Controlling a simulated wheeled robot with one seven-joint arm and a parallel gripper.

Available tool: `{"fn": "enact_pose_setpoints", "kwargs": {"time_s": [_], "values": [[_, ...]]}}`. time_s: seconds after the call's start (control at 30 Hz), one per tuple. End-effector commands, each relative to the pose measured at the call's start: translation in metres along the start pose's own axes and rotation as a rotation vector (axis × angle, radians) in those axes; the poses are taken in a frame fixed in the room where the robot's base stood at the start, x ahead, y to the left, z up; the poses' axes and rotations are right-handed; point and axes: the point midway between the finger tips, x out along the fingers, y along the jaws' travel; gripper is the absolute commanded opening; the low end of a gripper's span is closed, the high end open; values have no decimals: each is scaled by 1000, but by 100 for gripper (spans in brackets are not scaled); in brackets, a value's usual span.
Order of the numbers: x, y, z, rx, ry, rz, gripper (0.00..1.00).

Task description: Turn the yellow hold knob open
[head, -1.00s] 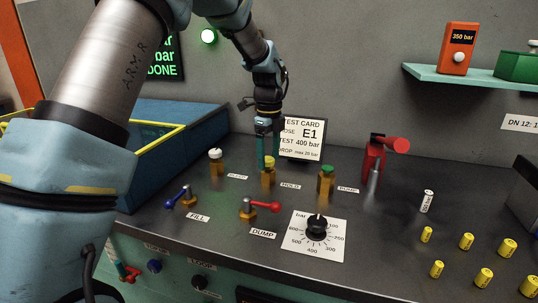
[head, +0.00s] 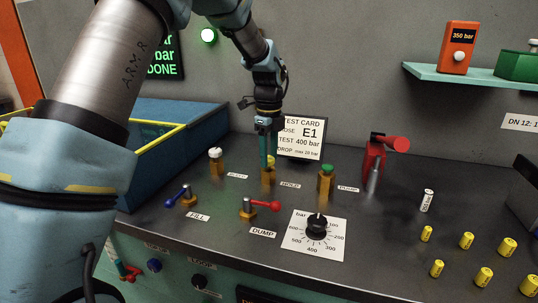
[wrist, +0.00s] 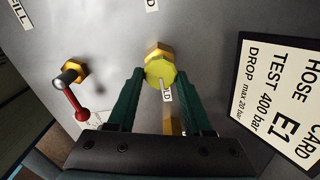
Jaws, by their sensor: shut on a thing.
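The yellow hold knob (head: 271,161) sits on a brass valve body on the bench, behind the HOLD label (head: 290,185). In the wrist view the knob (wrist: 160,71) lies between my two green fingertips, with a pale mark on its face. My gripper (head: 266,152) points down from above and is shut on the knob; it also shows in the wrist view (wrist: 161,76). In the head view a finger hides part of the knob.
A white-topped valve (head: 216,157) stands left and a green-topped one (head: 327,175) right of the knob. The red-handled dump valve (head: 258,206) and black dial (head: 317,226) are in front. The test card (head: 302,138) stands close behind.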

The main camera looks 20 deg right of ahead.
Motion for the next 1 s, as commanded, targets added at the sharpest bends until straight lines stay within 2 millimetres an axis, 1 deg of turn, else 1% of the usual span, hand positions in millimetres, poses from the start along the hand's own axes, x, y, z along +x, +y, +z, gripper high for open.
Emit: {"fn": "enact_pose_setpoints", "kwargs": {"time_s": [0.17,0.37,0.57,1.0], "values": [[0,0,0,-31,0,2,0],[-1,0,0,-131,0,2,0],[-1,-1,1,-296,-1,2,0],[-1,-3,1,-714,0,2,0]]}}
